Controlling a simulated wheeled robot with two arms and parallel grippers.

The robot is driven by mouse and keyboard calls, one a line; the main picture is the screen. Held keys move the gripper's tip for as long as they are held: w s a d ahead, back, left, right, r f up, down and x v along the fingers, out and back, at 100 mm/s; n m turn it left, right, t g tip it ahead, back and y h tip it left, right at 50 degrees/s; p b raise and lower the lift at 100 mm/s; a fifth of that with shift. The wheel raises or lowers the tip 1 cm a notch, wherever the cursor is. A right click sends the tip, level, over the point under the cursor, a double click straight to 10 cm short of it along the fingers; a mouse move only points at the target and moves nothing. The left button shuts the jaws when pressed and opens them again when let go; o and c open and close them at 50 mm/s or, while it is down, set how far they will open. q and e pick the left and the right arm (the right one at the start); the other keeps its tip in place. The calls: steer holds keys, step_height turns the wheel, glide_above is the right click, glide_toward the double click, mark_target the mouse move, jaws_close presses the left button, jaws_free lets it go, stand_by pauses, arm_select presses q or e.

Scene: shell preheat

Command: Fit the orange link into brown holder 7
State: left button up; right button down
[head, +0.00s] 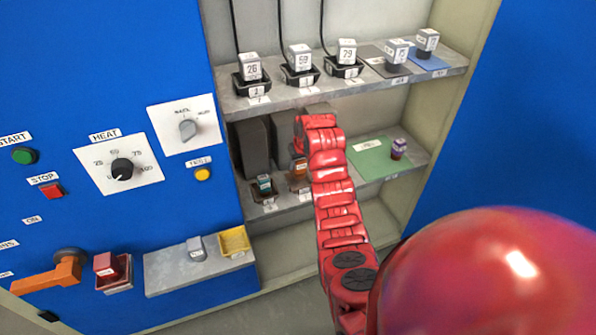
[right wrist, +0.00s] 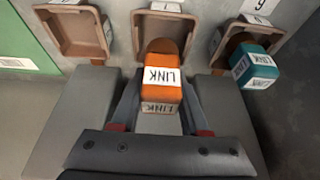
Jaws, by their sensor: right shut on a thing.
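The orange link (right wrist: 162,75), with white LINK labels, is between the fingers of my right gripper (right wrist: 160,98) in the right wrist view. The gripper is shut on it. The link's far end overlaps the opening of the middle brown holder (right wrist: 141,32); I cannot tell how deep it sits. That holder's number label is cut off at the top edge. In the head view the orange link (head: 298,169) shows beside my red right arm on the lower shelf, and the arm hides much of the holder row. My left gripper is not in view.
A teal link (right wrist: 254,68) sits in the brown holder to the right. The brown holder to the left (right wrist: 75,28) looks empty. A green mat (head: 372,160) with a purple-topped link (head: 398,148) lies right of my arm. Dark blocks (head: 250,150) stand at the left. An upper shelf (head: 290,96) hangs above.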

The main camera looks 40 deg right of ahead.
mark_target(298, 171)
steer(key=shift+w+f, duration=0.15)
steer(key=shift+w, duration=0.05)
steer(key=shift+f, duration=1.6)
steer(key=shift+f, duration=0.35)
steer(key=c, duration=0.7)
jaws_free()
steer(key=shift+r, duration=0.1)
